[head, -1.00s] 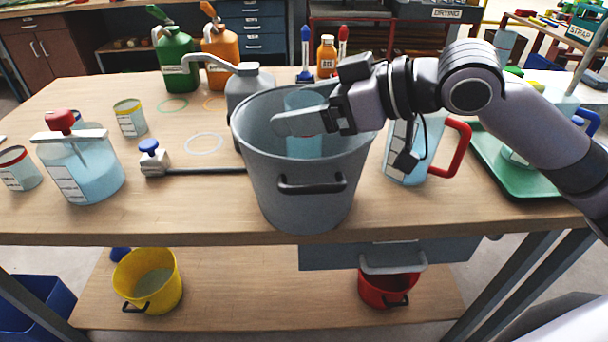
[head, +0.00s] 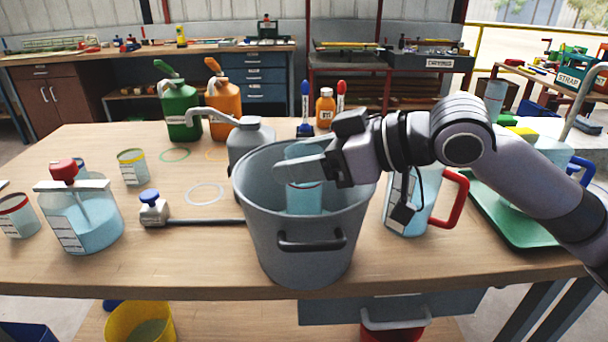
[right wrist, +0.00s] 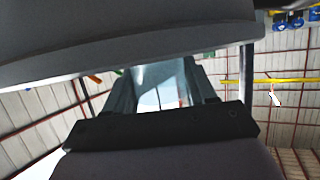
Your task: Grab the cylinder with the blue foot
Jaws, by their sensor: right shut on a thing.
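My right gripper (head: 303,171) reaches in from the right over a grey bucket (head: 300,255). It is shut on a pale blue, see-through cylinder (head: 305,202) that stands upright inside the bucket's mouth. A thin red line crosses the cylinder just below the finger. I cannot make out a blue foot on it; its lower end is inside the bucket. In the right wrist view the pale see-through cylinder (right wrist: 160,82) shows between the fingers. My left gripper is not in view.
A jug with a red handle (head: 458,202) stands close right of the bucket, beside a green tray (head: 520,228). A grey can (head: 250,145) is close behind the bucket. A flask with a red stopper (head: 85,220) stands left. The table's front edge is near the bucket.

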